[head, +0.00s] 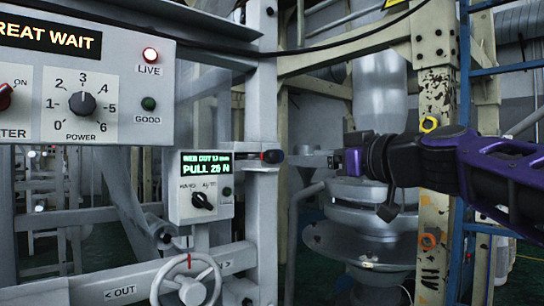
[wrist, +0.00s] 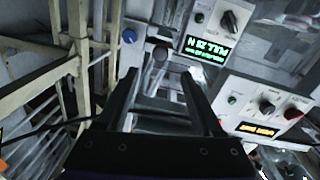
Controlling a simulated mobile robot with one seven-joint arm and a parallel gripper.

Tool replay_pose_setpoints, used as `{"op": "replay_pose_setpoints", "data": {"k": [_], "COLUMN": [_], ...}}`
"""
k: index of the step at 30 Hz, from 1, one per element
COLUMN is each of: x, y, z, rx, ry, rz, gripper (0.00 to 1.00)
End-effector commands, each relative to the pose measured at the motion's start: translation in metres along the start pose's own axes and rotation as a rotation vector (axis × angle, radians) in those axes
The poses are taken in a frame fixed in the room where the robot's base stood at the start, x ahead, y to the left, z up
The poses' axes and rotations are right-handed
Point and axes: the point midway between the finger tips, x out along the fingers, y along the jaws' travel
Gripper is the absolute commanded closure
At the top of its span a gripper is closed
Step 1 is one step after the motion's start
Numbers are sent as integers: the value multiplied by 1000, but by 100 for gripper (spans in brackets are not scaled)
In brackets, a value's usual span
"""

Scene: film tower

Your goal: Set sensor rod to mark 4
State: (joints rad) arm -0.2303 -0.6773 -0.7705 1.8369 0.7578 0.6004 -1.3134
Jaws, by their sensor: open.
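In the wrist view a dark round knob (wrist: 160,53) and a blue end (wrist: 130,35) show beyond my fingertips. I cannot read any mark numbers on the rod. My gripper (head: 297,160) points left towards the rod's end, just right of it and apart from it. In the wrist view my gripper (wrist: 160,80) is open, with nothing between its fingers.
A handwheel (head: 190,286) is below. A chipped yellow post (head: 436,110) stands behind my arm.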

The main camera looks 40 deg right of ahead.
Motion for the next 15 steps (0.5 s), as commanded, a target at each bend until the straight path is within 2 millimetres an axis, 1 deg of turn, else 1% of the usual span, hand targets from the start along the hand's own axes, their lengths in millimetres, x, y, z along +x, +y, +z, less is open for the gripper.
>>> {"op": "replay_pose_setpoints", "data": {"k": [1, 9, 12, 15], "x": [14, 72, 90, 102], "y": [-1, -2, -2, -1], "z": [0, -1, 0, 0], "rx": [1, -1, -1, 0], "ry": [-2, -2, -1, 0], "rz": [-3, -4, -4, -2], "gripper": [32, 32, 32, 32]}}
